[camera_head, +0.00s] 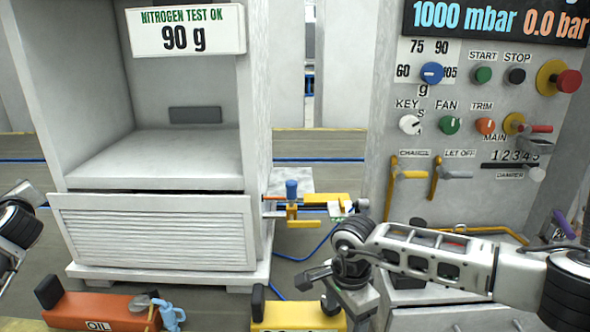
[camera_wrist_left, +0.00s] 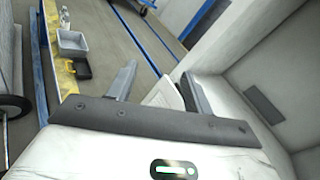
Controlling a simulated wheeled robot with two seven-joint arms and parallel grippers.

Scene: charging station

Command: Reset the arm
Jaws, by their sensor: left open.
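My left arm shows only at the left edge of the head view, with its gripper out of that frame. In the left wrist view my left gripper (camera_wrist_left: 160,72) is open, its two grey fingers apart with nothing seen held between them. My right arm comes in from the right in the head view. Its wrist bends down in front of the control panel, and its gripper (camera_head: 335,285) hangs low near the yellow cart at the bottom. Its fingertips are too unclear to tell their state.
A white open cabinet (camera_head: 255,130) with a louvred front panel (camera_head: 155,232) stands at left. A control panel (camera_head: 378,135) with knobs and levers is at right. An orange oil unit (camera_head: 95,312) and a yellow unit (camera_head: 290,315) sit low in front. The left wrist view shows a grey bin (camera_wrist_left: 72,42).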

